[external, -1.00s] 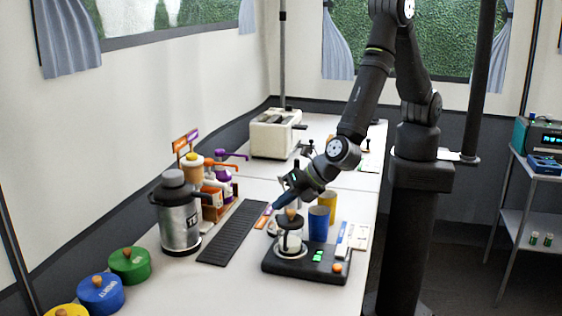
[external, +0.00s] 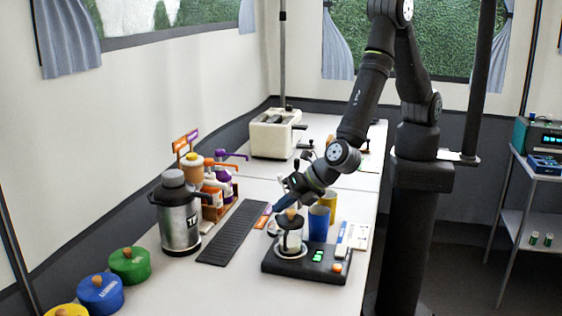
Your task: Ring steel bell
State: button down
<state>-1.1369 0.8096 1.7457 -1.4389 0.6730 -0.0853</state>
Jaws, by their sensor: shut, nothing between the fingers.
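My gripper (external: 282,206) is shut and empty, pointing down and left over the counter. It is just above and behind a small vessel (external: 290,240) with a wooden knob on top. I cannot tell whether it touches the knob. The vessel stands on a black scale (external: 308,270) with a green display. I cannot make out a steel bell for certain; it may be hidden behind my wrist or too small to tell.
Blue and yellow cups (external: 319,224) stand close to the right of my gripper. A black ribbed mat (external: 232,232) and a steel flask (external: 179,220) are to the left. Several bottles (external: 216,185) and a toaster (external: 274,134) stand further back. Lidded canisters (external: 128,265) are at the front left.

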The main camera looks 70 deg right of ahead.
jog(key=shift+f, duration=0.4)
dwell(0.5)
jog(key=shift+r, duration=0.85)
jog(key=shift+r, duration=2.5)
notch_tip(320, 180, up, 4)
jog(key=shift+f, duration=0.1)
